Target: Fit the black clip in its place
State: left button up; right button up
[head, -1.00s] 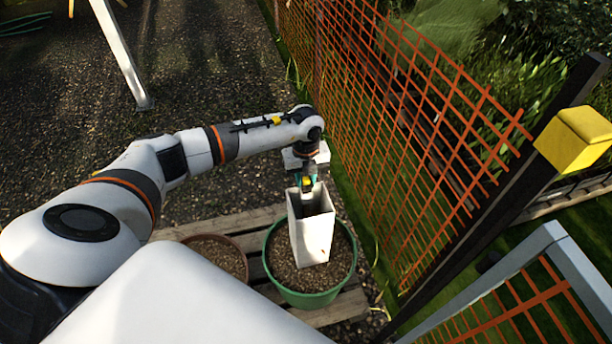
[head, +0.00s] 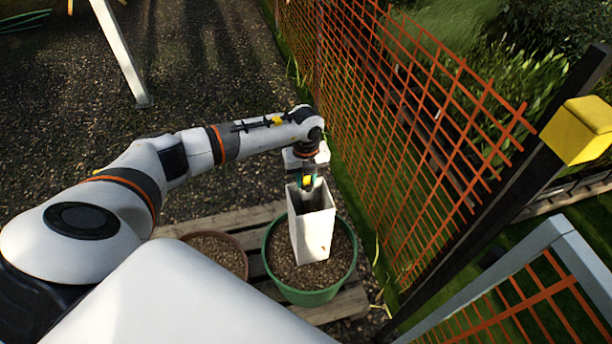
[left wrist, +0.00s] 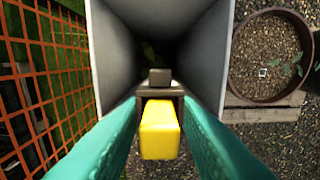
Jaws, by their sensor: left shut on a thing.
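My left gripper (head: 308,183) is at the top opening of an upright white square tube (head: 312,232), on its far side. In the left wrist view its two teal fingers are shut on a small piece with a yellow block (left wrist: 160,130) and a dark part beyond it, which looks like the black clip (left wrist: 160,78). The clip shows against the tube's open mouth, whose grey inner walls (left wrist: 115,60) surround it on the sides. Whether the clip touches the tube's rim I cannot tell. My right gripper is not in view.
The tube stands in a soil-filled green pot (head: 306,297) on a wooden pallet (head: 263,213). A brown pot (head: 238,241) is left of it. An orange mesh fence (head: 400,140) runs close on the right, with a dark post and yellow cap (head: 578,132). Gravel lies open at left.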

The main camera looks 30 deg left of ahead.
pick_arm(q)
jog(key=o, duration=1)
notch_tip(320, 180, up, 12)
dwell(0.4)
